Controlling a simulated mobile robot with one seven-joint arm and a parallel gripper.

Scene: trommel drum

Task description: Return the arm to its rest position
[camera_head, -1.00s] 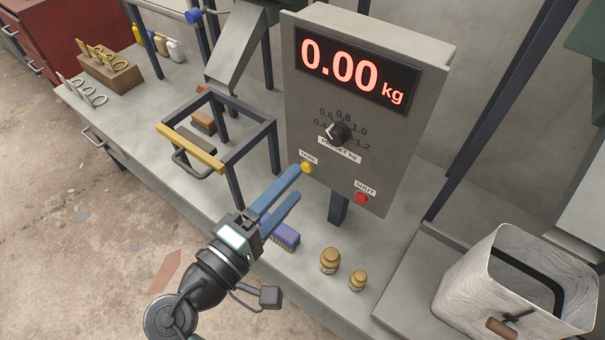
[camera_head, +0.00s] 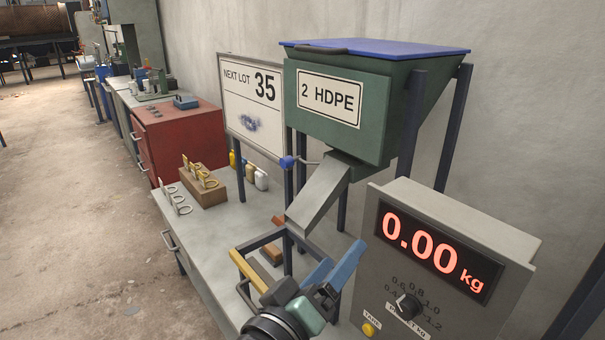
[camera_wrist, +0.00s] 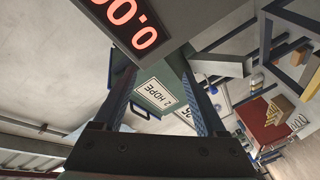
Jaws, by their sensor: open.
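My gripper (camera_head: 335,268) is in the lower middle of the head view, its two blue fingers apart with nothing between them. It is in front of the grey scale box (camera_head: 367,275), left of its red 0.00 kg display (camera_head: 432,252), and overlaps the dark bench frame with the yellow bar (camera_head: 247,270). In the wrist view the two fingers (camera_wrist: 165,100) point up toward the green 2 HDPE hopper (camera_wrist: 172,68), with the scale display (camera_wrist: 135,22) at the upper left. The gripper touches nothing that I can make out.
The hopper (camera_head: 385,135) with a blue lid and sloping chute (camera_head: 318,195) stands behind the gripper. A NEXT LOT 35 board (camera_head: 250,105), a red cabinet (camera_head: 175,140) and a wooden block with yellow rings (camera_head: 203,187) are to the left. The floor at left is clear.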

